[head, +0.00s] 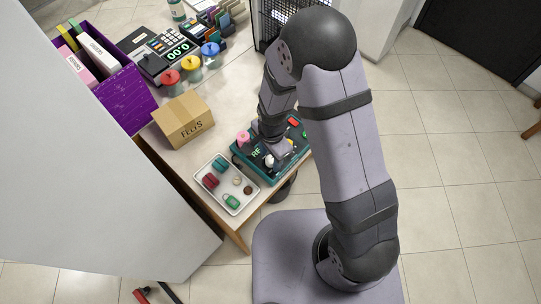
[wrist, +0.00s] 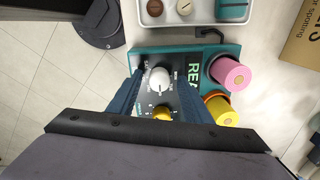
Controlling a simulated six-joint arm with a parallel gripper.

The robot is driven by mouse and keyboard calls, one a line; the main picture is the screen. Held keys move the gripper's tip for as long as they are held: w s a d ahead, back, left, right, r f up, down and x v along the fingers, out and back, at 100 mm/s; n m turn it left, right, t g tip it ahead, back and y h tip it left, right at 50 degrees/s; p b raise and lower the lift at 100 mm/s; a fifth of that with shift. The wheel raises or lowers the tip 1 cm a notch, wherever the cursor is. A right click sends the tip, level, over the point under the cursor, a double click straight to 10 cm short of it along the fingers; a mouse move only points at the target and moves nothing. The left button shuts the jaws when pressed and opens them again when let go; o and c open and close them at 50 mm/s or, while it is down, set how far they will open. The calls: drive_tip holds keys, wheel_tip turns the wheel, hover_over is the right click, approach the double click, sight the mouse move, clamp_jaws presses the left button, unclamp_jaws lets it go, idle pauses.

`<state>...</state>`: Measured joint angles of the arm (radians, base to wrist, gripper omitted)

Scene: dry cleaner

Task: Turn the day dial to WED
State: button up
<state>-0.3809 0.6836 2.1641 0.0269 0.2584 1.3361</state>
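A teal control box (head: 240,151) stands on the table below my gripper (head: 272,148). In the wrist view the box (wrist: 205,50) carries a white knob (wrist: 159,77) with small marks around it and a yellow knob (wrist: 162,113) nearer the gripper's base. The marks are too small to read, so I cannot tell which knob is the day dial or where it points. My gripper (wrist: 160,82) is open above the panel, one dark blue finger on each side of the white knob, with visible gaps. The white knob also shows in the head view (head: 269,161).
A pink cylinder (wrist: 230,75) and a yellow cylinder (wrist: 220,108) stand by the box's right side in the wrist view. A white tray (head: 211,192) of small items is close beside the box. A cardboard box (head: 184,122) and a purple bin (head: 124,100) stand farther along.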

sight(272, 162)
drive_tip(key=shift+r, duration=0.1)
drive_tip(key=shift+s+d+r+b, duration=0.1)
drive_tip(key=shift+r+b, duration=0.7)
drive_tip(key=shift+r, duration=2.75)
drive_tip(key=n, duration=0.4)
drive_tip(key=shift+s+d, duration=0.1)
drive_tip(key=shift+s, duration=0.2)
drive_tip(key=s+d+n+g+h, duration=0.1)
drive_tip(key=s+d+n+g, duration=0.3)
drive_tip(key=s+n, duration=0.6)
drive_tip(key=d+r+m+t, duration=0.2)
drive_tip(key=d+r+t, duration=0.1)
drive_tip(key=d+r, duration=0.4)
drive_tip(key=shift+w+d+r+m+t+y, duration=0.3)
drive_tip(key=shift+w+d+m+y, duration=0.15)
drive_tip(key=shift+d, duration=0.4)
